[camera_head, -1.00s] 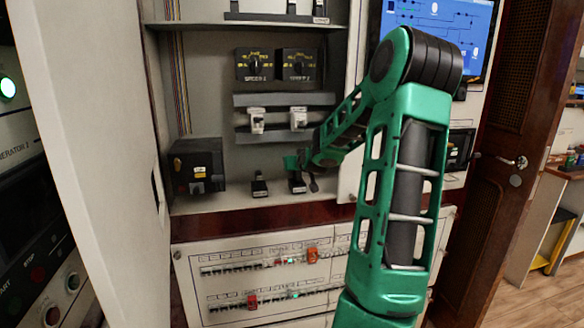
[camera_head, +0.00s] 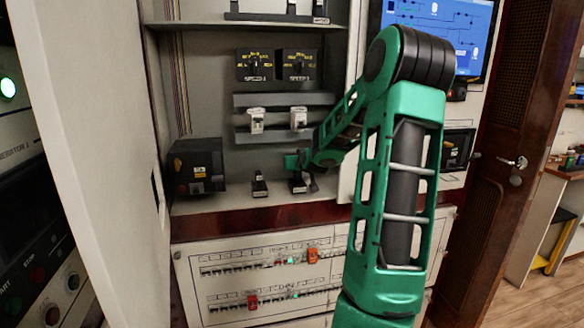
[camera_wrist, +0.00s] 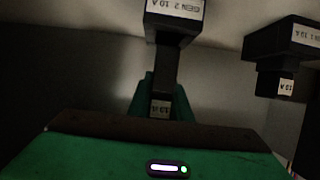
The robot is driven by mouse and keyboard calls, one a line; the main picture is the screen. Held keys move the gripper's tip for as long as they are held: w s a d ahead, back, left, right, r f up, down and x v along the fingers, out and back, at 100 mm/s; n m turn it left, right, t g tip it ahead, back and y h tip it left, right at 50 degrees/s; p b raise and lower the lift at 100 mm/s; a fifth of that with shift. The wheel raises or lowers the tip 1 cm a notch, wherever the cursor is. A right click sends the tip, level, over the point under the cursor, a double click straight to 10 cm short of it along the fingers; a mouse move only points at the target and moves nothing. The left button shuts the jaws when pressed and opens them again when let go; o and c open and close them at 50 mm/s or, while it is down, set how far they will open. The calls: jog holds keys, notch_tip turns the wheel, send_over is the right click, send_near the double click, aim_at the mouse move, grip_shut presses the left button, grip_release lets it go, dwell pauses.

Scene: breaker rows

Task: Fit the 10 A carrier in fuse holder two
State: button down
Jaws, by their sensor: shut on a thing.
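My gripper (camera_wrist: 162,103) is shut on a dark carrier with a 10 A label (camera_wrist: 160,109). The carrier is in line with a black stand labelled GEN 2 10 A (camera_wrist: 177,14) in the wrist view, and I cannot tell whether it is still seated there. In the head view my gripper (camera_head: 297,163) is at the right-hand black stand (camera_head: 298,185) on the cabinet shelf. Two white units, left (camera_head: 257,121) and right (camera_head: 298,119), sit on the rail above and look like the fuse holders; their numbers are not readable.
A second black stand labelled GEN 1 10 A (camera_wrist: 285,38) carries another 10 A carrier (camera_wrist: 286,84). A dark box (camera_head: 196,166) stands left on the shelf (camera_head: 225,203). The open cabinet door (camera_head: 90,150) bounds the left side. SPEED knobs (camera_head: 277,65) sit above the rail.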

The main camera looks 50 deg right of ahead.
aim_at(299, 174)
jog(key=shift+f, duration=2)
jog(key=c, duration=1.5)
grip_release()
jog(key=shift+c, duration=0.2)
jog(key=shift+s, duration=0.1)
jog(key=v, duration=1)
jog(key=shift+s+a+r, duration=0.15)
jog(key=shift+s, duration=0.05)
